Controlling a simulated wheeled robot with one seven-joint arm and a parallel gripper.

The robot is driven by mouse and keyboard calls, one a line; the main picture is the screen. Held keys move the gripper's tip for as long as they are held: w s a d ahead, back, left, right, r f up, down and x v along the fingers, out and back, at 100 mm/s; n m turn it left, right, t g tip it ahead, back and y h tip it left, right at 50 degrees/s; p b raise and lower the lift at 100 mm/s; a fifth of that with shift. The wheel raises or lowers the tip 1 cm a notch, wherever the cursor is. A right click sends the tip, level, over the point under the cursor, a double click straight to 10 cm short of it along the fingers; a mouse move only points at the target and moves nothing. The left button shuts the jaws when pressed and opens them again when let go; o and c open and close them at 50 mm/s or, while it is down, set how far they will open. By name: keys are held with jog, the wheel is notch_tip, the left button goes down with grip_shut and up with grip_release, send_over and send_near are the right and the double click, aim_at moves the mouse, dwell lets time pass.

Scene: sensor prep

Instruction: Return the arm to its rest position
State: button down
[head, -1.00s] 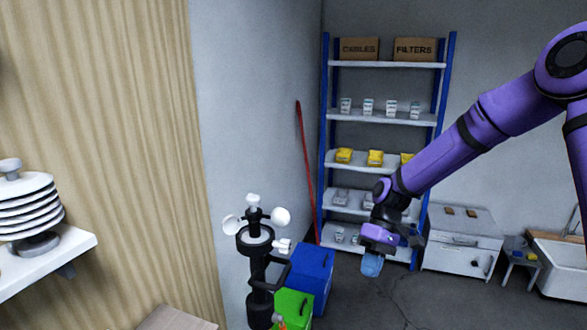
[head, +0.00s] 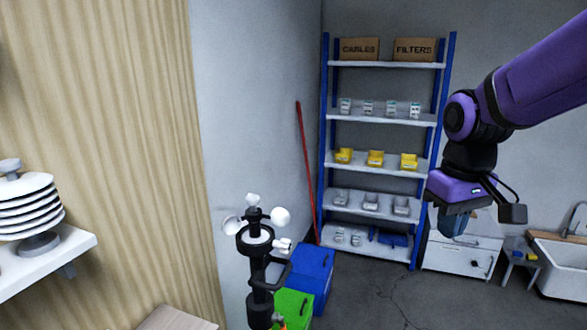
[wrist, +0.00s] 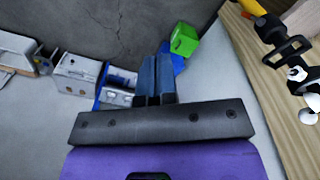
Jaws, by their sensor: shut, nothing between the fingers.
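My purple and black arm reaches in from the upper right of the head view. My gripper (head: 452,222) hangs at the right, pointing down, in front of the white cabinet. Its blue fingers also show in the wrist view (wrist: 158,78), side by side and closed together with nothing between them. My gripper touches nothing that I can see. The wrist view shows the room tilted beyond the fingers.
A blue-framed shelf (head: 372,120) with boxes and bins stands at the back. A black anemometer stand (head: 262,262), a blue bin (head: 312,268) and a green bin (head: 293,308) are left of my gripper. A white cabinet (head: 462,262) and a sink (head: 562,268) are at the right.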

jog(key=s+d+r+m+t, duration=0.1)
jog(key=s+d+r+t, duration=0.1)
jog(key=s, duration=0.4)
jog(key=s+d+r+m+t, duration=0.2)
jog(key=s+r, duration=0.2)
jog(key=s, duration=0.3)
jog(key=shift+d+t, duration=0.2)
jog(key=shift+t, duration=0.1)
